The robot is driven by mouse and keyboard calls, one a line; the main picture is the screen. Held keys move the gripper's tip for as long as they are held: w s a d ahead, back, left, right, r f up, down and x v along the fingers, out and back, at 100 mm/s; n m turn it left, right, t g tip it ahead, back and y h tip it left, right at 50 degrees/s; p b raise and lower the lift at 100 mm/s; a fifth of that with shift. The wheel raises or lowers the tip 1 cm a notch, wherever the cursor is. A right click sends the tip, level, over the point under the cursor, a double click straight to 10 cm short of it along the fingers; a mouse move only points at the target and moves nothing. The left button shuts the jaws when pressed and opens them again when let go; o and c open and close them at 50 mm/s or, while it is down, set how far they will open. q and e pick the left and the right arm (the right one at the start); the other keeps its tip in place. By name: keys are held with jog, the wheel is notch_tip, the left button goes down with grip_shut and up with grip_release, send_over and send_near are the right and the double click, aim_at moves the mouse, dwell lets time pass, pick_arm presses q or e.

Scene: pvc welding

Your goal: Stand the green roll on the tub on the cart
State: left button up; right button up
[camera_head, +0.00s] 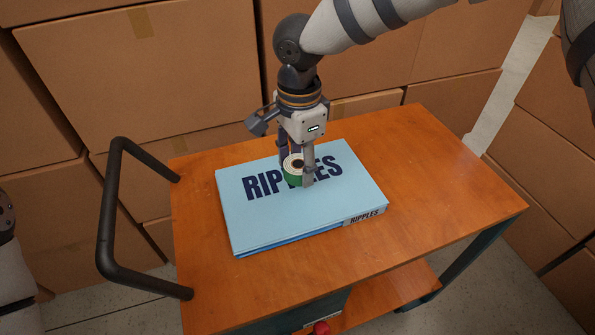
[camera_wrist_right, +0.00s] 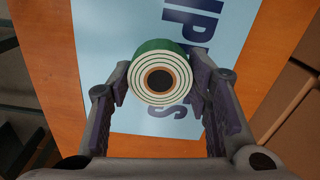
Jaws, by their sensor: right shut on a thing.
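The green roll (camera_head: 292,179) has a pale end face with ringed layers and a dark central hole. My right gripper (camera_head: 297,172) is shut on it from two sides. In the right wrist view the roll (camera_wrist_right: 160,52) sits between the two fingers, its ringed end facing the camera. The roll is over a light blue, book-like flat thing (camera_head: 240,215) lettered RIPPLES, which lies on the orange cart top (camera_head: 440,170). I cannot tell whether the roll touches it. No tub is clearly recognisable. My left gripper is out of view.
A black bent handle (camera_head: 108,205) stands at the cart's left end. Cardboard boxes (camera_head: 150,75) are stacked behind and at the right (camera_head: 560,130). The cart top's right side is bare. A small red thing (camera_head: 321,328) shows low at the front.

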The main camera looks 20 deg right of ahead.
aim_at(299, 165)
jog(key=shift+s+f, duration=0.1)
jog(key=shift+f, duration=1.35)
jog(key=o, duration=0.9)
jog(key=shift+o, duration=0.2)
notch_tip(299, 165, up, 12)
jog(key=shift+r, duration=0.2)
jog(key=shift+f, duration=0.1)
